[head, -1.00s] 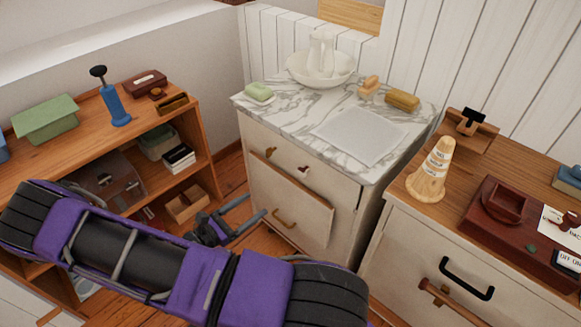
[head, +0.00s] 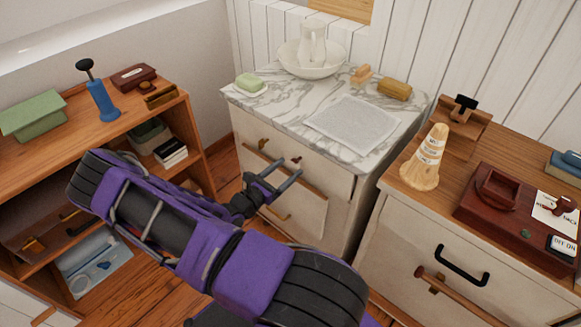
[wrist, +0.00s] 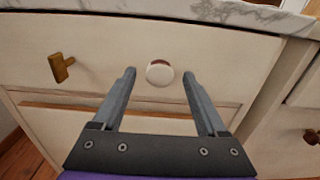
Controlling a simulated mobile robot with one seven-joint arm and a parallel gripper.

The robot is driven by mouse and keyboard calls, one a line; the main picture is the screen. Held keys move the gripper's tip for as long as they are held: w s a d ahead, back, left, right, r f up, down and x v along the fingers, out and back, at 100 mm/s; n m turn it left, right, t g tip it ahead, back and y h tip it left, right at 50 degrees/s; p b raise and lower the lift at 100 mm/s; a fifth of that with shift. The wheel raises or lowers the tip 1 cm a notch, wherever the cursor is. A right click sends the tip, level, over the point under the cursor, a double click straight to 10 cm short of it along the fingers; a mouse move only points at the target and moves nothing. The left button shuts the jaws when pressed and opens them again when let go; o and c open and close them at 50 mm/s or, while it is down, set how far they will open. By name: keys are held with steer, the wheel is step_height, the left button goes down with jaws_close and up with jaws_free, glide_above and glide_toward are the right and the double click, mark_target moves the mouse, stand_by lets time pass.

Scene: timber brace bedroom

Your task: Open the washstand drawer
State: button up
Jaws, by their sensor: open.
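The washstand (head: 345,195) is a cream cabinet with a grey-veined marble top. Its upper drawer front (wrist: 215,55) looks closed beneath the marble. A round pale, shiny knob (wrist: 159,73) is on this front; it looks darker in the head view (head: 296,160). A brown wooden turn-piece (wrist: 61,68) is left of the knob, tilted slightly from upright. My gripper (head: 285,170) is open in front of the drawer. In the wrist view, its fingers lie on either side of the knob, with gaps visible; I cannot tell how far their tips are from the front.
A lower panel (head: 300,205) with a wooden top edge is under the drawer. The marble holds a bowl (head: 290,62), soap (head: 249,80) and a grey cloth (head: 350,124). An open shelf (head: 195,125) stands left; a wood-topped cabinet (head: 400,245) stands close at right.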

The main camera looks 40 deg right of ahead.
steer(key=shift+d, duration=1)
jaws_close()
stand_by(0.8)
